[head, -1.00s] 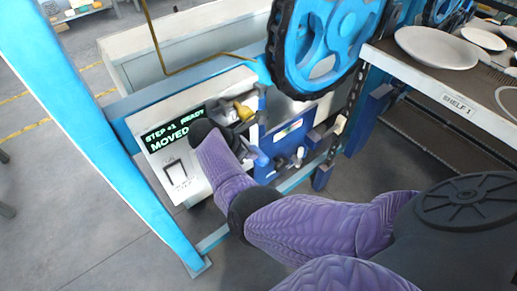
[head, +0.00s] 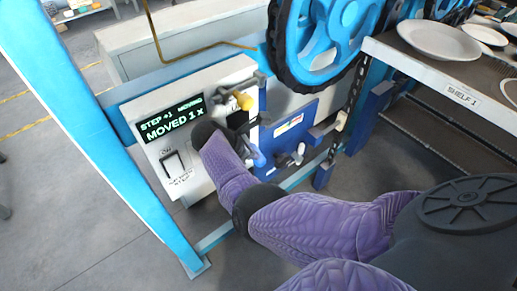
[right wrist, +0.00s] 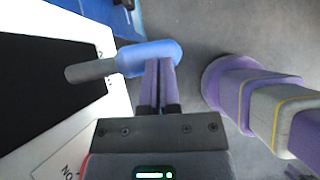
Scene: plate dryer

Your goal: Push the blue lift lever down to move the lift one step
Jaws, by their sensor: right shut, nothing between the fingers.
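The blue lift lever (head: 258,157) sticks out at the right edge of the white control panel (head: 188,183) in the head view. In the right wrist view its blue grip (right wrist: 150,58) lies across the tips of my right gripper (right wrist: 161,72), on a grey shaft that comes from the left. My right gripper is shut with nothing between its fingers. Its tips overlap the grip and look to be against it; the exact contact is unclear. In the head view my right forearm hides most of that gripper. The panel's display (head: 173,118) reads "STEP +1 MOVING, MOVED 1x". My left gripper is out of view.
A yellow-gripped lever (head: 243,100) sits just above the blue one. A large blue wheel (head: 330,35) with a chain is above right. A shelf (head: 462,95) marked "SHELF 1" carries white plates (head: 438,41). A slanted blue post (head: 100,150) stands at left.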

